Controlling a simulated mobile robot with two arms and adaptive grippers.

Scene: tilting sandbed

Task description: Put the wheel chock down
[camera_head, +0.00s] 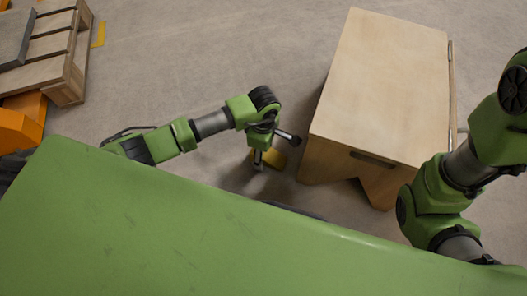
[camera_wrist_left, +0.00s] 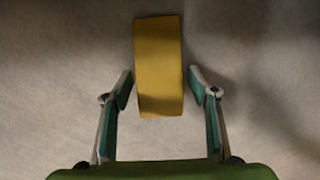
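The yellow wheel chock (camera_wrist_left: 158,65) lies between the fingertips in the left wrist view, its long side running away from the palm. It appears to rest on the floor. In the head view only a small part of the chock (camera_head: 270,158) shows below my left gripper (camera_head: 276,149). My left gripper (camera_wrist_left: 160,88) is open, with a finger on each side of the chock and a narrow gap at both sides. My right arm shows at the right of the head view, but its gripper is out of the picture.
A light wooden box (camera_head: 385,85) with a slot handle stands just right of my left gripper. A wooden pallet (camera_head: 58,48) with a grey slab (camera_head: 14,38) on it and orange objects (camera_head: 20,122) are at the far left. The concrete floor between is clear.

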